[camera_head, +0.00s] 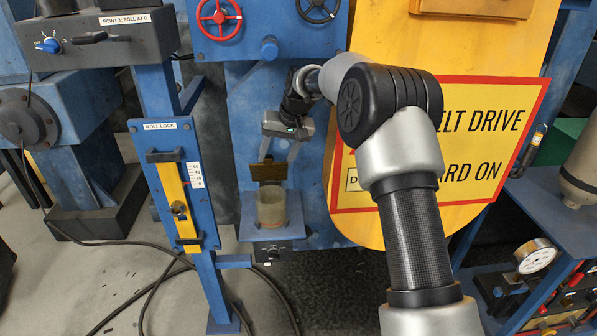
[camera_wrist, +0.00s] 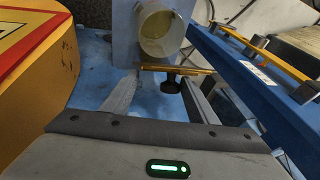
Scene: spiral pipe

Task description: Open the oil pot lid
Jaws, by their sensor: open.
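The oil pot (camera_head: 271,208) is a pale cylinder on a small blue shelf (camera_head: 292,229). In the wrist view the pot (camera_wrist: 163,30) shows an uncovered round mouth. Its lid (camera_head: 268,171) is a dark brass plate raised upright behind the mouth. In the wrist view the lid (camera_wrist: 160,68) is seen nearly edge-on, with a dark knob (camera_wrist: 171,86) on the side facing away from the pot. My gripper (camera_head: 278,154) is open just above the lid, fingers pointing down. In the wrist view my gripper (camera_wrist: 160,88) has the knob between its fingers, nearer the right one. Contact cannot be told.
A blue post with a yellow roll lock plate (camera_head: 178,203) stands left of the pot. A large yellow belt guard (camera_head: 375,235) is close on the right. Red (camera_head: 219,17) and black handwheels sit above. Cables lie on the floor.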

